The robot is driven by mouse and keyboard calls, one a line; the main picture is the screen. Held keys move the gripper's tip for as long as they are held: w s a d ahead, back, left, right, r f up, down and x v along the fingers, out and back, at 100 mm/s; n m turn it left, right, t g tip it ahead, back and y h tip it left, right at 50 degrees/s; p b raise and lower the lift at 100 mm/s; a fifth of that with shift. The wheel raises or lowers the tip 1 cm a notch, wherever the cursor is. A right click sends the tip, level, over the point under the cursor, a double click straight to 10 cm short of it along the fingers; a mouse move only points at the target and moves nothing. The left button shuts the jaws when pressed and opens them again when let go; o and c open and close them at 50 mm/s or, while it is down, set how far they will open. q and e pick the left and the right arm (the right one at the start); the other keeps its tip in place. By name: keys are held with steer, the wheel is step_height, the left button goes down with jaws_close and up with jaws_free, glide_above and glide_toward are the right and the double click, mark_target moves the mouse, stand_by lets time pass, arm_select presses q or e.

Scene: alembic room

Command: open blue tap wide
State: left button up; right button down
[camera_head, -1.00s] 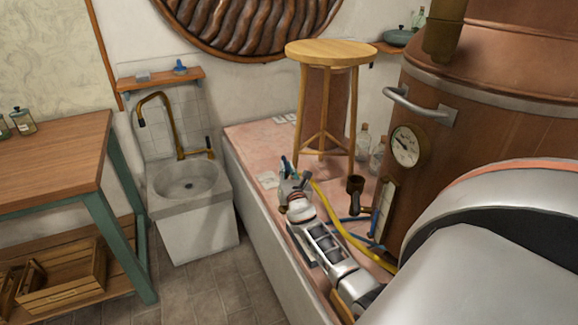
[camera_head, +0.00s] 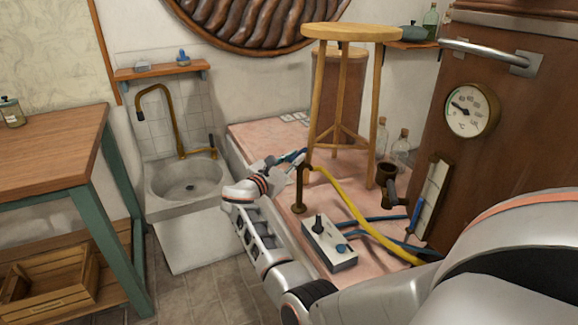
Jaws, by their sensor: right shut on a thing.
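My right gripper (camera_head: 284,163) is at the far end of my arm, over the pink-topped ledge near the stool. It is shut at a small blue piece (camera_head: 295,156), which appears to be the blue tap's handle. The fingers and wrist hide much of it, so its exact angle cannot be told. A brass standpipe (camera_head: 298,195) with a yellow hose (camera_head: 345,205) at its top stands just right of the gripper. My left gripper is not in view.
A control box (camera_head: 330,245) with a black lever and blue knob lies on the ledge (camera_head: 262,135). The wooden stool (camera_head: 350,33), glass bottles (camera_head: 400,147) and copper still (camera_head: 490,130) crowd the right. A stone sink (camera_head: 185,185) stands left.

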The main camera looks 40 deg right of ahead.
steer(key=shift+w+f+m+g+b, duration=0.2)
steer(key=shift+m+g+b, duration=0.3)
steer(key=shift+g+b, duration=0.3)
steer(key=shift+r, duration=0.4)
steer(key=c, duration=2)
jaws_free()
steer(key=shift+f, duration=0.1)
step_height(320, 180, up, 10)
steer(key=shift+r, duration=0.1)
steer(key=shift+w, duration=0.1)
